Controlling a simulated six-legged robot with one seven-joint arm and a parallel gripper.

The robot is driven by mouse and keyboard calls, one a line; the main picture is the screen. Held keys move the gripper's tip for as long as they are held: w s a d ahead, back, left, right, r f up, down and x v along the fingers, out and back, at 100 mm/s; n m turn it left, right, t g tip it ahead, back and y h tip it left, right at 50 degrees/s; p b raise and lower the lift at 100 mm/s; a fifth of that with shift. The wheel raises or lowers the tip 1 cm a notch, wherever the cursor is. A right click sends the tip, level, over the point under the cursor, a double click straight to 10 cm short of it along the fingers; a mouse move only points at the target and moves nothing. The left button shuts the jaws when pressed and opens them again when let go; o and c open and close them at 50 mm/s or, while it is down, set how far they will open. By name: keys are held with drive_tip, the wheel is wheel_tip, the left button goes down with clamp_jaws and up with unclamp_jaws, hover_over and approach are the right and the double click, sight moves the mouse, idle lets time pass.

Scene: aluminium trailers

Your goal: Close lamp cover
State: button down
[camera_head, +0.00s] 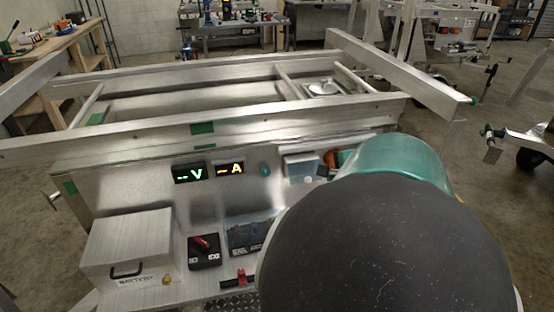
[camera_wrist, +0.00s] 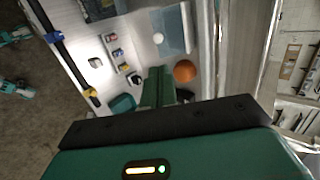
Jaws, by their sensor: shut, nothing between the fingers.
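The orange lamp (camera_wrist: 185,71) is a round dome on the metal panel in the wrist view. In the head view the lamp (camera_head: 331,158) shows only partly beside my arm. What looks like the lamp cover (camera_wrist: 174,30), a pale bluish see-through box, stands open above the lamp in the wrist view; it also shows in the head view (camera_head: 300,167). A white knob (camera_wrist: 157,38) is at its edge. My gripper (camera_wrist: 157,72) is shut and empty, its green fingers just left of the lamp. I cannot tell whether they touch anything. My arm hides the gripper in the head view.
The aluminium trailer frame (camera_head: 205,131) crosses behind the panel. Two lit displays (camera_head: 210,171), a battery box (camera_head: 128,245) and a red-handled switch (camera_head: 203,250) are on the left. A workbench (camera_head: 70,60) stands behind.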

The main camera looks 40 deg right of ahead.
drive_tip(key=x, duration=1.2)
drive_tip(key=shift+w+f, duration=0.25)
drive_tip(key=shift+f, duration=0.1)
drive_tip(key=shift+a+f, duration=0.1)
drive_tip(key=shift+a, duration=0.05)
drive_tip(key=shift+w+d+f, duration=0.2)
drive_tip(key=shift+w+f, duration=0.15)
drive_tip(key=shift+f, duration=0.45)
drive_tip(key=shift+w+d+f, duration=0.2)
drive_tip(key=shift+w+f, duration=0.1)
drive_tip(key=shift+f, duration=0.5)
drive_tip(key=shift+w+d+f, duration=0.2)
drive_tip(key=shift+w+f, duration=0.15)
drive_tip(key=shift+f, duration=0.5)
drive_tip(key=shift+w+r, duration=0.1)
drive_tip(key=shift+r, duration=0.7)
